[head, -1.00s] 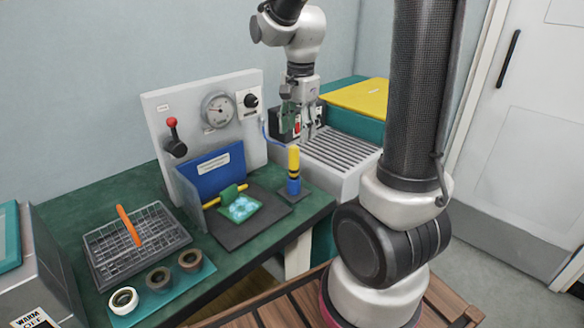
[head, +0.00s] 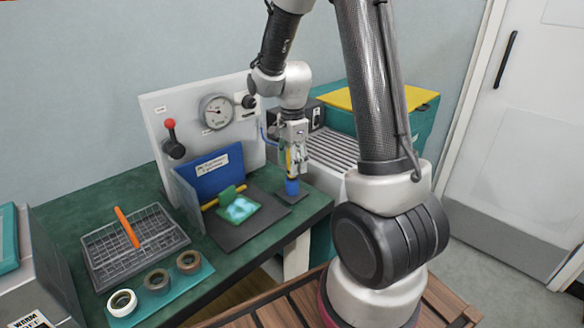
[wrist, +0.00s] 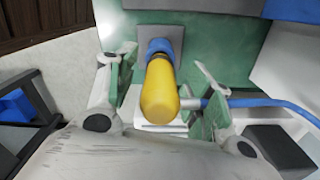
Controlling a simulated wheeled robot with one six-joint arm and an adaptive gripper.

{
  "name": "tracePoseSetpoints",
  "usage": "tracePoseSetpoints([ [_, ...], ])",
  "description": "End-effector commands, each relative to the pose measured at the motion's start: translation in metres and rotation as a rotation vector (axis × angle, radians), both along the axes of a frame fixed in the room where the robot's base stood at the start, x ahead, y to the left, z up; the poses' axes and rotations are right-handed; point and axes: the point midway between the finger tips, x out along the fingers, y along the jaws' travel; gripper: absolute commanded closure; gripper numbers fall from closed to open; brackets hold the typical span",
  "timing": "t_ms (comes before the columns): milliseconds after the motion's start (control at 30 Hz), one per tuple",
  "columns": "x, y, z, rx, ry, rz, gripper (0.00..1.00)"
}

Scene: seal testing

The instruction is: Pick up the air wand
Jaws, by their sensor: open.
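The air wand (wrist: 159,95) is a yellow cylinder with a blue lower end, standing upright on a dark square base (head: 290,197). In the head view its blue lower part (head: 292,187) shows below my gripper, and most of its yellow part is hidden. A blue hose (wrist: 265,105) joins its side at a metal fitting. My gripper (wrist: 163,75) is open, with one finger on each side of the yellow body. In the wrist view gaps show between the fingers and the wand. My gripper (head: 292,168) points down over the wand in the head view.
A dark mat (head: 240,230) with a green-framed pouch (head: 239,208) and blue panel (head: 213,172) lies left of the wand. The gauge panel (head: 252,135) stands behind. A grated unit (head: 330,150) is at right, and a wire tray (head: 105,245) at far left.

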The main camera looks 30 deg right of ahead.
Motion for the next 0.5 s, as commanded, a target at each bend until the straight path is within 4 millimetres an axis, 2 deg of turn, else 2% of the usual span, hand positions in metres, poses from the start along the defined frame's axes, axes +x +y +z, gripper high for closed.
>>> tracePoseSetpoints([
  [100, 0.0000, 0.0000, 0.0003, 0.000, 0.000, 0.000, 0.48],
  [400, 0.0000, 0.0000, 0.0005, 0.000, 0.000, 0.001, 1.00],
  [500, 0.0000, 0.0000, 0.0006, 0.000, 0.000, 0.001, 1.00],
])
